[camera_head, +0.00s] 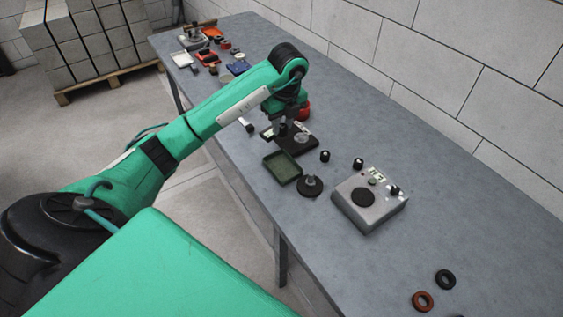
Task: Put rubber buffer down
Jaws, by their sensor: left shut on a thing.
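My left arm reaches in from the left, and my left gripper (280,131) points down over the workbench, beside a black plate with a pale round patch (299,141). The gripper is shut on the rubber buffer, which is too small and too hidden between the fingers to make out. Two small black cylinders, which look like rubber buffers, stand upright on the bench: one near the plate (325,156) and one farther right (358,163). My right gripper is not in view.
On the grey workbench (480,215) are a green tray (282,167), a black disc with a metal post (311,186), a grey box with a dark round top (368,200), and black (445,279) and orange (422,301) rings. Small parts crowd the far end. The right side is mostly clear.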

